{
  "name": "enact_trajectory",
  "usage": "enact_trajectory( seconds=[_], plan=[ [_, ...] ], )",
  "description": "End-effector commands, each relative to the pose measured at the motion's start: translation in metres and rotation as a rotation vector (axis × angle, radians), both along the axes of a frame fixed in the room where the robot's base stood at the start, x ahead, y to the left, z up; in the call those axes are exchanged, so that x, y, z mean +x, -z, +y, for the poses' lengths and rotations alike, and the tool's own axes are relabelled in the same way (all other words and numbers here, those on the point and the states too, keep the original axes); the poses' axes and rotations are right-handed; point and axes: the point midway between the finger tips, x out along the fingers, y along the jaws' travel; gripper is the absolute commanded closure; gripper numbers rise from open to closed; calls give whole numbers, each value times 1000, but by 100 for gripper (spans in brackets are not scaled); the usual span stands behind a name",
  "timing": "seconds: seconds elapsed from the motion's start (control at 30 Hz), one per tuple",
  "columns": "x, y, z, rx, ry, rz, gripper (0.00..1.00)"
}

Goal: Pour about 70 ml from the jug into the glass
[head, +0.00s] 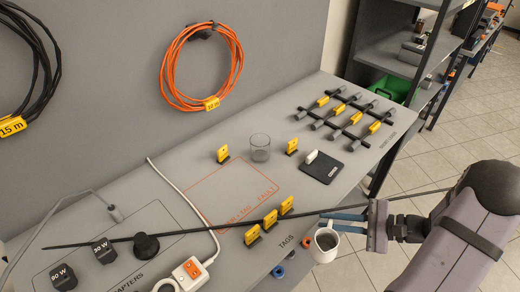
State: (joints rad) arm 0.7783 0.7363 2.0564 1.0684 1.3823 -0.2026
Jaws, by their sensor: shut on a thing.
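The white jug (323,252) hangs beyond the front edge of the bench, with its round mouth facing up and a dark inside. I cannot tell the liquid level. My gripper (328,222) comes in from the right, its blue fingers shut on the jug near its top. The exact grip is too small to make out. The clear glass (260,148) stands upright on the bench toward the back, well up and left of the jug. It looks empty.
Yellow tags stand beside the glass (223,154) (292,147) and at the front edge (270,219). A dark pad (322,168) lies right of the glass. A thin dark rod (200,234) crosses the view. A power strip (187,273) lies front left.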

Motion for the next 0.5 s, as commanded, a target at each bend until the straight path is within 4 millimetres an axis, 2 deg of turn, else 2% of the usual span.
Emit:
enact_trajectory(
  seconds=[0.03, 0.1, 0.5],
  plan=[
    [3, 14, -6, 1, -6, -4, 100],
    [7, 21, -13, 0, -14, -3, 100],
    [35, 51, -55, 1, -4, -2, 100]
  ],
)
